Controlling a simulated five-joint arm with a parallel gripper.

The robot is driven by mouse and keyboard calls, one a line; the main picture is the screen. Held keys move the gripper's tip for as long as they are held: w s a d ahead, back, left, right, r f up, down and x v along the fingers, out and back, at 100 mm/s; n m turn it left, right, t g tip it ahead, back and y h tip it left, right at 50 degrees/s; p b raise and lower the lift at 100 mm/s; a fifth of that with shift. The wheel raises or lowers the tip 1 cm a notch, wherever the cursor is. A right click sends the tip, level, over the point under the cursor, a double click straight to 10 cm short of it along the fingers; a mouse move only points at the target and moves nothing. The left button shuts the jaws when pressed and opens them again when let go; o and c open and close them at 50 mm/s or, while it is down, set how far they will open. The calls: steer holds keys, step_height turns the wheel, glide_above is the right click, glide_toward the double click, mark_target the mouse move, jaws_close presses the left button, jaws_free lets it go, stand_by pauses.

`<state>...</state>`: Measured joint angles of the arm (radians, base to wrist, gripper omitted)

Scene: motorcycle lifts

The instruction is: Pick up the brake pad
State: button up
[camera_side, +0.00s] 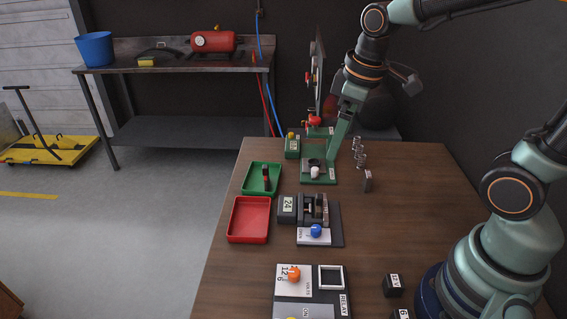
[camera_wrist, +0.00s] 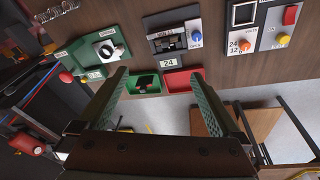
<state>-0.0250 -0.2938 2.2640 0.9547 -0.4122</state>
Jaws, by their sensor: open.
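A small dark piece with a reddish side, which looks like the brake pad (camera_side: 266,178), stands in the green tray (camera_side: 246,190). In the wrist view the pad (camera_wrist: 145,87) shows small and dark in the green tray (camera_wrist: 134,82), between my fingers in the picture. My gripper (camera_side: 335,150) is open and empty, pointing down above the green fixture (camera_side: 318,178) at the back of the table. It is to the right of the tray and apart from the pad. Both fingers of my gripper (camera_wrist: 157,85) show in the wrist view, spread wide.
A red tray (camera_side: 249,219) lies in front of the green one, empty. A gauge block marked 24 (camera_side: 287,209) and a clamp with a blue knob (camera_side: 316,231) stand beside it. A switch panel (camera_side: 309,294) lies nearer. Small springs (camera_side: 360,153) and a dark labelled block (camera_side: 368,181) stand right.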

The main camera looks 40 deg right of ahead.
mark_target(322, 196)
steer(key=w+f+n, duration=0.1)
steer(key=f, duration=0.4)
steer(key=f+n+g, duration=0.1)
steer(key=f, duration=0.5)
steer(key=w+f+n+g, duration=0.1)
steer(key=f+n, duration=0.1)
steer(key=f, duration=0.4)
steer(key=shift+w+a+f, duration=0.15)
steer(key=shift+w+a, duration=0.15)
steer(key=shift+a, duration=0.05)
steer(key=shift+c, duration=0.3)
steer(key=c, duration=1.5)
